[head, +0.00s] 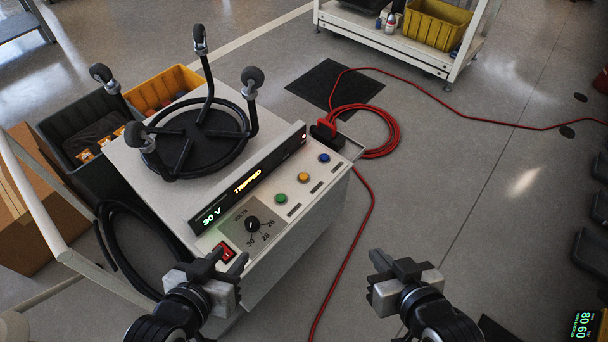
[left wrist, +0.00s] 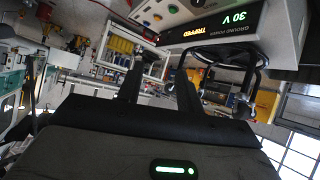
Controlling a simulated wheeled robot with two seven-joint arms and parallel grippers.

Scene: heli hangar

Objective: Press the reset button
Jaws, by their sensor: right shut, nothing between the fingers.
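The grey power unit (head: 290,225) stands at left centre, its display (head: 248,180) reading "30 V" and "TRIPPED". Its sloped panel carries a green button (head: 281,199), a yellow button (head: 303,177), a blue button (head: 324,158), a black volts knob (head: 253,224) and a red rocker switch (head: 224,252). The button labels are too small to read. My left gripper (head: 222,262) is open and empty at the panel's near end, by the red switch. The left wrist view shows its two fingers apart (left wrist: 160,85). My right gripper (head: 392,262) is shut and empty, right of the unit.
Dark and yellow bins (head: 75,135) stand at left, a white shelf cart (head: 390,45) at the back. Floor right of the unit is mostly clear.

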